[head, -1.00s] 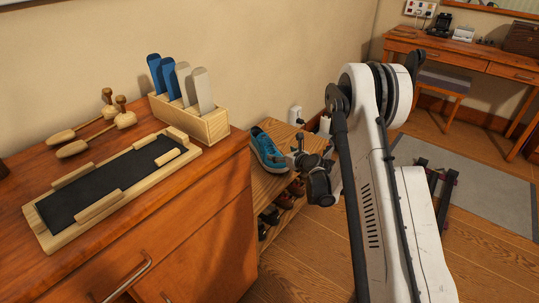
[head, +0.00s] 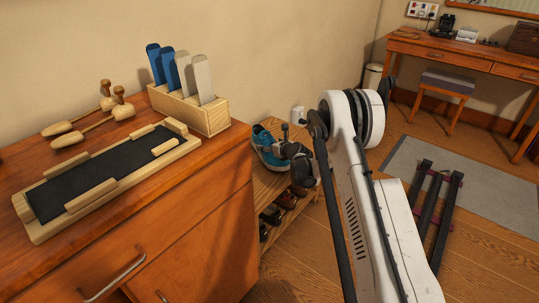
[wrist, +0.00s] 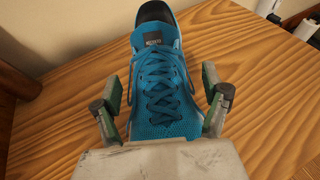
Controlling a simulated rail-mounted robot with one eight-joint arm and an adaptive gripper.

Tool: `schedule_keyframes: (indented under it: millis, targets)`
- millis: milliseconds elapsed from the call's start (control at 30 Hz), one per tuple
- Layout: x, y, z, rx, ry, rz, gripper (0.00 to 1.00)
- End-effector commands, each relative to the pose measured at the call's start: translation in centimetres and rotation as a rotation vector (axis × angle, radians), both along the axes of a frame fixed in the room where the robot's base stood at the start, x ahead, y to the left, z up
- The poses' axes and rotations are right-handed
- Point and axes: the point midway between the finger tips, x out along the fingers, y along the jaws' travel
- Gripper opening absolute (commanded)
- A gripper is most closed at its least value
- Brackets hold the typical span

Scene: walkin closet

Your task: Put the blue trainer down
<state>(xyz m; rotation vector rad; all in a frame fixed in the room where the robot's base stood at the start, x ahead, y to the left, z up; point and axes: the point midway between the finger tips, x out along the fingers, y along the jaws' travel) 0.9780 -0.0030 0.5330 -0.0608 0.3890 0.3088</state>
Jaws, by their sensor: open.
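The blue trainer (wrist: 160,78) rests sole down on the wooden top of a low shoe rack (wrist: 240,75), with its laces up and its toe towards my gripper. In the head view the trainer (head: 266,149) is partly hidden behind my gripper (head: 288,150). In the wrist view my gripper (wrist: 162,108) is open, with one finger on each side of the toe part. I cannot tell whether either finger touches the shoe.
A wooden cabinet (head: 205,220) stands left of the rack, holding a black-padded tray (head: 100,172), shoe trees (head: 95,125) and a box of blue and beige inserts (head: 195,108). More shoes (head: 270,217) sit on the rack's lower shelf. The wall is behind.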

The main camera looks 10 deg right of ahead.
Motion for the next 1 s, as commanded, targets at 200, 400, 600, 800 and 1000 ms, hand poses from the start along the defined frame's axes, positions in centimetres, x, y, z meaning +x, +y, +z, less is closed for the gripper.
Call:
schedule_keyframes:
  millis: [200, 400, 600, 800, 1000]
  targets:
    - [1.11, 0.41, -0.46, -0.001, 0.0, 0.0, 0.78]
    - [1.08, 0.4, -0.4, -0.001, 0.0, 0.0, 0.74]
    - [1.07, 0.39, -0.41, -0.001, 0.0, 0.0, 0.47]
    - [1.06, 0.38, -0.41, -0.001, 0.0, 0.0, 0.21]
    - [1.08, 0.37, -0.38, -0.001, 0.0, 0.0, 0.11]
